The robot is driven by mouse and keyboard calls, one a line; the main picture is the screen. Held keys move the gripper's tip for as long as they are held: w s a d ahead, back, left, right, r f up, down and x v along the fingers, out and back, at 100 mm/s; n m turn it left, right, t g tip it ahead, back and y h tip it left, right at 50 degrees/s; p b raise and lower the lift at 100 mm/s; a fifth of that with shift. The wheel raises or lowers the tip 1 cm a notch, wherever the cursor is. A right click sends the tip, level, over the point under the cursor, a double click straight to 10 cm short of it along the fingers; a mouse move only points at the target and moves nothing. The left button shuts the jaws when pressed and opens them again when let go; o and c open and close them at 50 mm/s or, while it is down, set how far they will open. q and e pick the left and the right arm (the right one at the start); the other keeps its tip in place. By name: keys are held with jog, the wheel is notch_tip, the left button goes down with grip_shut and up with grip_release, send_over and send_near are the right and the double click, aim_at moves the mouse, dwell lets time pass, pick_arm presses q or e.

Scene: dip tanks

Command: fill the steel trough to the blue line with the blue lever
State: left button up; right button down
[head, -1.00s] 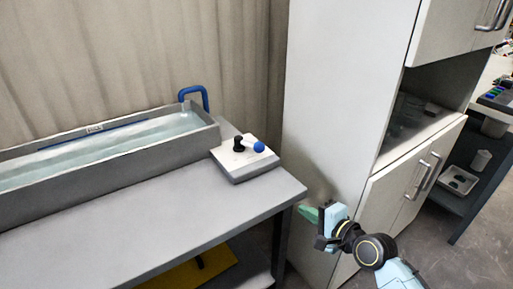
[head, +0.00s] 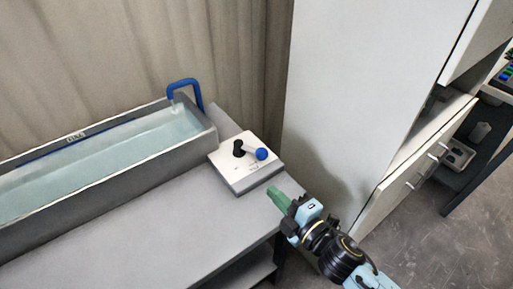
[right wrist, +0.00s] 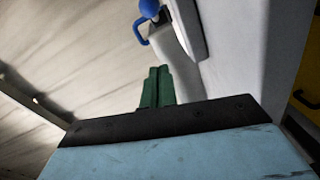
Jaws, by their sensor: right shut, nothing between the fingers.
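The steel trough (head: 110,180) stands on the grey bench at the left, holding pale blue-green water (head: 100,165). A blue line (head: 62,147) runs along its inner back wall, above the water. A blue spout (head: 185,86) bends over its right end, with a pale stream below its mouth. The lever with a blue knob (head: 261,154) sits on a white control box (head: 243,178) right of the trough, pointing right. My right gripper (head: 277,193) is shut and empty, just in front of the box, apart from the lever. Its green fingers (right wrist: 157,87) show together in the right wrist view. My left gripper is not in view.
A tall pale cabinet (head: 335,90) stands right of the bench, close to my right arm. The bench top (head: 150,225) in front of the trough is clear. A curtain (head: 120,50) hangs behind.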

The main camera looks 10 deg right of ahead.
aim_at(251, 151)
jog(key=shift+w+a+r+n, duration=0.1)
jog(key=shift+w+a+n, duration=0.2)
jog(key=shift+w, duration=0.05)
jog(key=x, duration=0.9)
jog(key=shift+r, duration=0.1)
jog(key=shift+w+d+f+b, duration=0.15)
jog(key=shift+w+d+f, duration=0.1)
jog(key=shift+w+d, duration=0.45)
jog(key=shift+w+d+f+b, duration=0.2)
jog(key=shift+w+d, duration=0.3)
jog(key=shift+d, duration=0.35)
jog(key=shift+d, duration=0.1)
